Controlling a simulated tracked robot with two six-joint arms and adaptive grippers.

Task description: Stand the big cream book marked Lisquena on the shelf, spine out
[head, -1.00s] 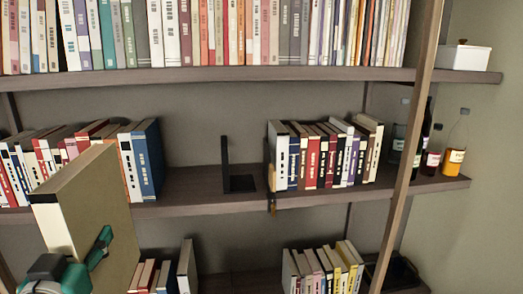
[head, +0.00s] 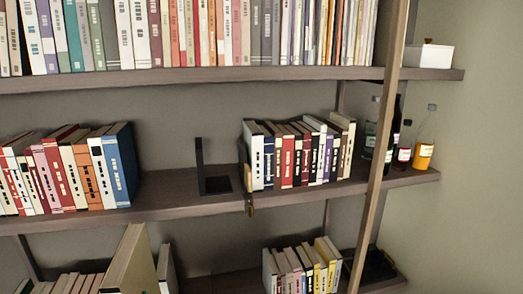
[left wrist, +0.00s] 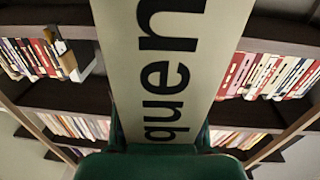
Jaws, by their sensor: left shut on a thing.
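The big cream book (left wrist: 160,65) fills the middle of the left wrist view, its pale face showing large dark letters "quen". My left gripper (left wrist: 160,132) has green fingers on both sides of the book and is shut on it. In the head view, the book (head: 130,262) appears at the lower left, tilted, below the front of the middle shelf; its lower part is cut off. The middle shelf (head: 165,190) has a gap between a blue book (head: 121,165) and a black bookend (head: 200,170). My right gripper is in neither view.
A row of dark and pale books (head: 290,155) stands right of the bookend. Bottles (head: 424,152) stand at the shelf's right end, behind a wooden upright (head: 380,150). The upper shelf (head: 200,78) is packed with books. The lower shelf holds more books (head: 300,270).

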